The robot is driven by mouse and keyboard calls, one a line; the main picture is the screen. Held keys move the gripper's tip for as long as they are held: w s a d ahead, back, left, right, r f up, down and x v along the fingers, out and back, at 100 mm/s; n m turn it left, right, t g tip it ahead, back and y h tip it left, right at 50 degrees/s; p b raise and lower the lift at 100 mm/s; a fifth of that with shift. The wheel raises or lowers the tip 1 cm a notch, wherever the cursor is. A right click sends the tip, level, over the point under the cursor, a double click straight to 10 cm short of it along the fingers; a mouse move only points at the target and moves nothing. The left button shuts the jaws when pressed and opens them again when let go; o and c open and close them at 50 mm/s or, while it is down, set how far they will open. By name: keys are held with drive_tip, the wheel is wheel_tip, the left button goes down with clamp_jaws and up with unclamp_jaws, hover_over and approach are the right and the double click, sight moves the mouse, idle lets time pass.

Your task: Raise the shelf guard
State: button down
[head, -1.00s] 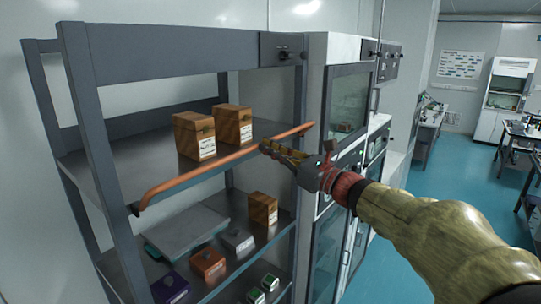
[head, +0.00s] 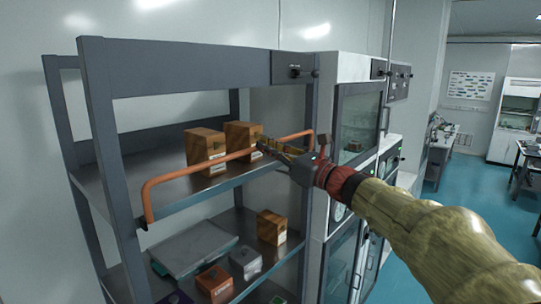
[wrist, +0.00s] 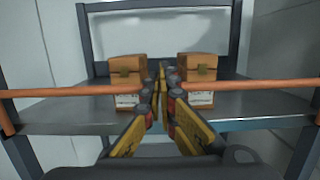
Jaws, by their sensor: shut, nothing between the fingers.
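The shelf guard (head: 172,176) is an orange bar with bent ends, across the front of the upper shelf (head: 222,181). Its left leg stands up from the shelf's front corner, and the bar crosses in front of two wooden boxes. In the wrist view the guard (wrist: 60,92) runs level across the picture, and my fingers hide its middle. My gripper (head: 262,147) is shut and empty, its tips at the bar near the right-hand box. The wrist view shows the closed fingers (wrist: 161,85) overlapping the bar; whether they touch it is unclear.
Two wooden boxes (head: 205,147) (head: 241,139) stand on the upper shelf behind the guard. The lower shelf holds a grey slab (head: 195,248) and several small boxes. Grey posts (head: 112,160) frame the rack. A glass-fronted cabinet (head: 358,120) stands close on the right.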

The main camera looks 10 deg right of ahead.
drive_tip(key=shift+w+a+r, duration=0.2)
drive_tip(key=shift+w+a, duration=0.1)
drive_tip(key=shift+w, duration=0.1)
idle(0.5)
